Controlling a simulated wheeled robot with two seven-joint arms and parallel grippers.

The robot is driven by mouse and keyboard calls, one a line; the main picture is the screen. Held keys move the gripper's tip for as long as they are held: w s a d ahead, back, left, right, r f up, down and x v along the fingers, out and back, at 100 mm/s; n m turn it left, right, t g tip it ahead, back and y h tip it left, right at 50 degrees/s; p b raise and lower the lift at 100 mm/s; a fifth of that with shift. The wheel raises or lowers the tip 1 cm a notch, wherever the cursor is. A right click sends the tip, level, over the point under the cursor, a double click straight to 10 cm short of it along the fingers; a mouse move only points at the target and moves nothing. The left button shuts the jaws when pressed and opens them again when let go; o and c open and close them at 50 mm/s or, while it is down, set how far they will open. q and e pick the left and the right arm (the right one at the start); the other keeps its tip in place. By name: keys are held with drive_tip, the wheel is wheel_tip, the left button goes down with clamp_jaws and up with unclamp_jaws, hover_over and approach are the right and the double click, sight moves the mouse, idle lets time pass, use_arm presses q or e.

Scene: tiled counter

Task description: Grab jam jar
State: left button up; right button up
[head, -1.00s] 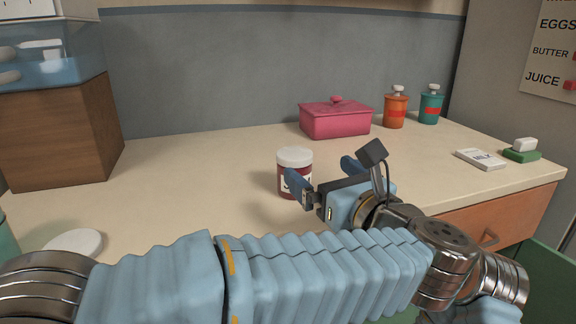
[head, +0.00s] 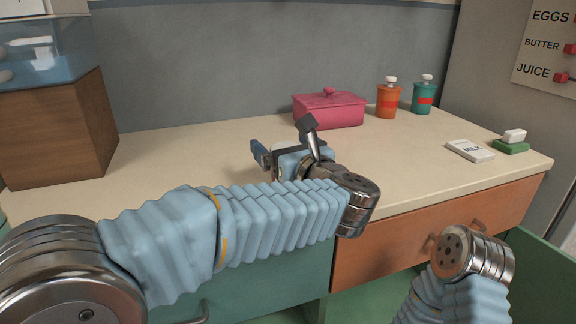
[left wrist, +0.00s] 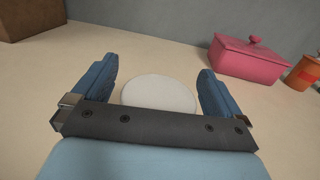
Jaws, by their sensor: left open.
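The jam jar's round white lid (left wrist: 158,93) shows between the fingers of my left gripper (left wrist: 157,72) in the left wrist view. The fingers are apart, one on each side of the lid, with a gap showing at the right. The jar's body is hidden there. In the head view my left gripper (head: 268,152) is low over the counter and hides the jar. My right gripper is not in view.
A pink lidded box (head: 330,108) stands behind the gripper. An orange bottle (head: 388,101) and a teal bottle (head: 424,97) are to its right. A milk card (head: 470,150) and a green block (head: 511,146) lie on the counter's right. A wooden box (head: 55,130) stands at the left.

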use_arm(q)
drive_tip(key=c, duration=1.4)
